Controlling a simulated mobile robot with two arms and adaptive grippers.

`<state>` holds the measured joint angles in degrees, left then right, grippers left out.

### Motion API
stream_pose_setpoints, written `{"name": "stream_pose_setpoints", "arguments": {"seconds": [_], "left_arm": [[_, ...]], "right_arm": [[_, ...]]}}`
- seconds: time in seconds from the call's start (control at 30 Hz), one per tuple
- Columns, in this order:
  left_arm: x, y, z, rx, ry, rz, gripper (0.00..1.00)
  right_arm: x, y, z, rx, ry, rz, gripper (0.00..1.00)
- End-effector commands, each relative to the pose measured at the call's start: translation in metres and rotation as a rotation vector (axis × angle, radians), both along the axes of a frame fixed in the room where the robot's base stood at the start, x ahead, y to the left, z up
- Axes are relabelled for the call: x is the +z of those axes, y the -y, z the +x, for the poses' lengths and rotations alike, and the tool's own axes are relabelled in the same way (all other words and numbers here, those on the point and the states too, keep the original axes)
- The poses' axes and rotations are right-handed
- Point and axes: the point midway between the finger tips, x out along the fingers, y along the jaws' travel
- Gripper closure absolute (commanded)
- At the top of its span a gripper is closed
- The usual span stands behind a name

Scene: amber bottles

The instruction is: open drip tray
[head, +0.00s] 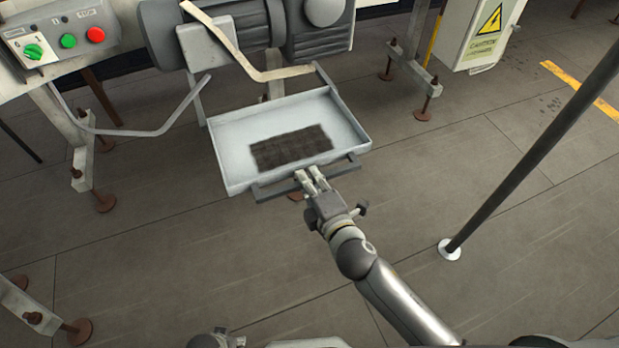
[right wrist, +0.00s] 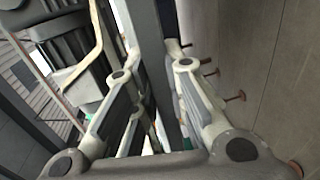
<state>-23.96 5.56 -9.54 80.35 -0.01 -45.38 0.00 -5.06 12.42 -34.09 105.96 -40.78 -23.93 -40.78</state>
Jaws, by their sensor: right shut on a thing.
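The drip tray (head: 232,140) is a shallow pale metal tray with a dark patch on its floor. It juts out from under the machine, over the floor. A dark grey handle bar (head: 275,190) runs along its front edge. My right gripper (head: 310,177) is at the middle of this bar, shut on it. In the right wrist view the bar (right wrist: 150,62) passes between the two fingers (right wrist: 157,75), which hide part of it.
A motor (head: 215,30) and a bent beige strip (head: 235,50) are above the tray. A control box (head: 60,40) with green and red buttons is at the upper left. A dark pole (head: 530,160) stands at the right.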

Motion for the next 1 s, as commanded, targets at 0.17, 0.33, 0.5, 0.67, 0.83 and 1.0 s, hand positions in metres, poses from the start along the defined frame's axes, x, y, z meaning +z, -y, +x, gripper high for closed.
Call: {"name": "stream_pose_setpoints", "arguments": {"seconds": [0.17, 0.33, 0.5, 0.67, 0.83, 1.0], "left_arm": [[0.0, 0.0, 0.0, 0.0, 0.0, 0.0, 0.5], [0.0, 0.0, 0.0, 0.0, 0.0, 0.0, 0.5], [0.0, 0.0, 0.0, 0.0, 0.0, 0.0, 0.5], [0.001, 0.001, 0.001, 0.001, 0.002, -0.002, 0.5], [0.0, 0.0, 0.001, 0.001, 0.001, -0.001, 0.5], [0.0, 0.0, 0.001, 0.001, 0.001, 0.0, 0.5]], "right_arm": [[-0.001, 0.001, 0.0, -0.002, -0.002, -0.002, 0.77], [-0.001, 0.0, 0.0, -0.001, -0.002, -0.002, 0.65], [0.0, 0.0, 0.0, -0.001, -0.001, 0.0, 0.65], [0.0, 0.002, -0.005, 0.0, -0.002, -0.001, 0.65], [0.004, 0.009, -0.027, 0.0, -0.003, -0.001, 0.65], [0.01, 0.019, -0.058, -0.001, -0.004, -0.001, 0.65]]}}
